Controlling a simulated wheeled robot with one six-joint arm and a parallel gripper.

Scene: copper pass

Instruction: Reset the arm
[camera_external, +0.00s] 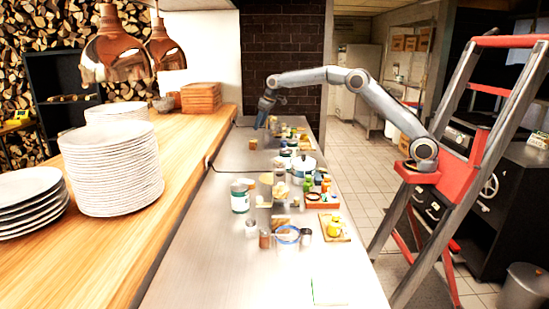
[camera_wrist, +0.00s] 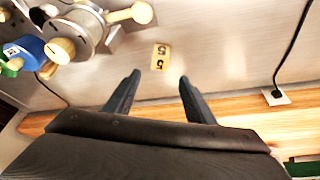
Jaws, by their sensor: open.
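My gripper (camera_external: 264,112) hangs fingers-down above the far part of the steel counter (camera_external: 190,258), at the end of my outstretched arm. In the wrist view my gripper (camera_wrist: 158,82) is open, with its two dark fingers apart and nothing between them. Beyond the fingertips a small yellow tag (camera_wrist: 160,57) with dark digits lies on the steel surface. Parts of pale metal and wooden items show at the upper left of the wrist view.
Jars, tins and small trays crowd the counter, with a white-lidded pot (camera_external: 303,165) and a tin (camera_external: 240,197). Stacked plates (camera_external: 110,170) stand on the wooden shelf at left, under copper lamps (camera_external: 117,55). A ladder-like red-and-grey frame (camera_external: 455,120) stands at right.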

